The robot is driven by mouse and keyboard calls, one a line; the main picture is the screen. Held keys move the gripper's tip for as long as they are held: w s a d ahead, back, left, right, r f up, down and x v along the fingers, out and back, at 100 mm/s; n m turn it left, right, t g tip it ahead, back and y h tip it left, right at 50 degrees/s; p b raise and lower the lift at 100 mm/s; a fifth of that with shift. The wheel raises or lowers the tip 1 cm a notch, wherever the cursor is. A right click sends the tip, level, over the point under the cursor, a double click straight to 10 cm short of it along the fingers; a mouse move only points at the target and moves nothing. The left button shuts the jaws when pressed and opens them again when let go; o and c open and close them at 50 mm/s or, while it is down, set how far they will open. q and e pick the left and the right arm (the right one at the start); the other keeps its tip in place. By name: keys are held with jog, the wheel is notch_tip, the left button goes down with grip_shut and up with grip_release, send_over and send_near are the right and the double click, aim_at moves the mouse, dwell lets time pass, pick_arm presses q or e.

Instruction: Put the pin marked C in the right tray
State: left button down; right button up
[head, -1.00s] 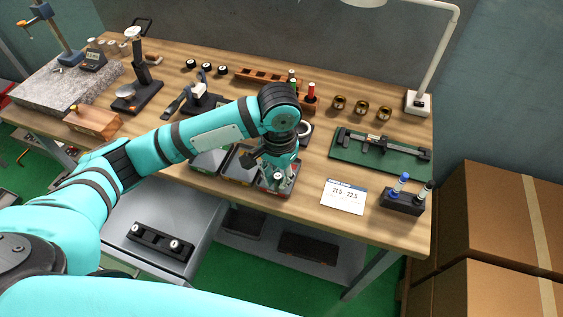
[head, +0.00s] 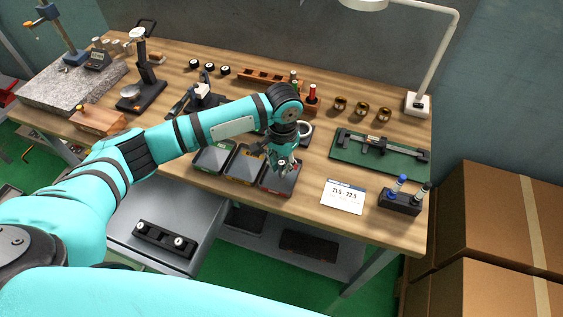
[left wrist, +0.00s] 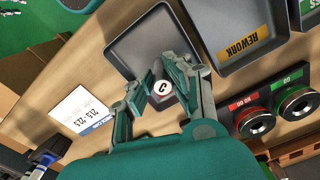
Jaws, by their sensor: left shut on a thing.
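The pin marked C (left wrist: 162,88) shows its white lettered end between the fingers of my left gripper (left wrist: 158,92) in the left wrist view. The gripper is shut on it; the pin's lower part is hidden. In the head view my left gripper (head: 282,167) is over the right tray (head: 268,188), a dark tray with a red label. The right tray (left wrist: 140,40) also lies behind the pin in the left wrist view. I cannot tell whether the pin touches its floor. My right gripper is not in view.
The yellow-labelled rework tray (head: 236,178) and a green-labelled tray (head: 203,168) stand to the left. A white card (head: 343,196) and a black pin holder (head: 400,203) are to the right. Red and green ring gauges (left wrist: 255,122) are close by in the wrist view.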

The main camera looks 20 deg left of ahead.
aim_at(282, 163)
pick_arm(q)
jog(key=shift+f, duration=0.15)
jog(key=c, duration=1.3)
grip_release()
jog(key=shift+o, duration=0.2)
notch_tip(282, 163, up, 12)
jog(key=b, duration=0.2)
jog(key=shift+r, duration=0.2)
jog(key=shift+d, duration=0.1)
